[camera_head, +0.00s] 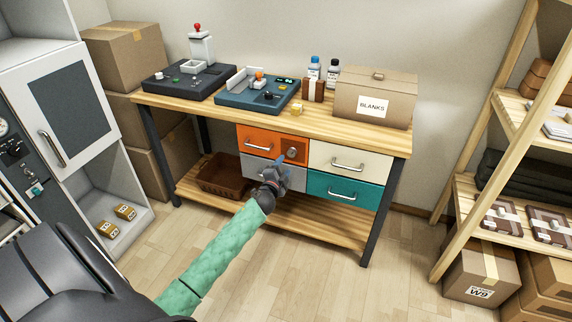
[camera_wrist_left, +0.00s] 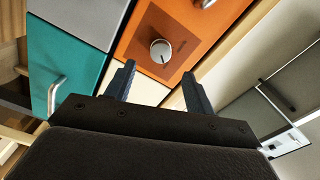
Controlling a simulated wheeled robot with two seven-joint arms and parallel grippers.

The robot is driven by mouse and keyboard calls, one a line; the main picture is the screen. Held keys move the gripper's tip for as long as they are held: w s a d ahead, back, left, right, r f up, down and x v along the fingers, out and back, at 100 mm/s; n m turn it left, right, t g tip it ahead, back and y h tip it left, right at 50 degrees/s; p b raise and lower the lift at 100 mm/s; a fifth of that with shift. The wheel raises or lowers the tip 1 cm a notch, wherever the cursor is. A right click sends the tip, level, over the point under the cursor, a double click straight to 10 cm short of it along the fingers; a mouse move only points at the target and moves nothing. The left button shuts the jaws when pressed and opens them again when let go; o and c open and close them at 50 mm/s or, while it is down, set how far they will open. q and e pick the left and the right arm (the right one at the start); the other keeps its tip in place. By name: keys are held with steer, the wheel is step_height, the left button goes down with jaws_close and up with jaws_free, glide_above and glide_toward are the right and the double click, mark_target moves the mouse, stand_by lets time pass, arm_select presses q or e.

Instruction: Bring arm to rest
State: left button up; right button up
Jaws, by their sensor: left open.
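My left arm comes in from the lower left in a green sleeve. Its gripper (camera_head: 279,162) is in front of the workbench drawers, around the height of the orange drawer (camera_head: 264,132) and the grey drawer (camera_head: 297,181). In the left wrist view, the two dark fingers (camera_wrist_left: 159,74) stand apart with nothing between them. The orange drawer's round silver knob (camera_wrist_left: 161,51) lies beyond the fingertips, seemingly apart from them. The knob also shows in the head view (camera_head: 292,152). The drawers look closed. My right gripper is not in view.
The wooden workbench (camera_head: 330,130) carries two machines and a BLANKS box (camera_head: 376,97). A cream drawer (camera_head: 372,155) and a teal drawer (camera_head: 335,196) are to the right. A cabinet (camera_head: 75,95) stands left, a shelf rack (camera_head: 490,120) right. Floor in front is clear.

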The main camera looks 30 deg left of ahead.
arm_select(q)
steer(key=shift+s, duration=0.35)
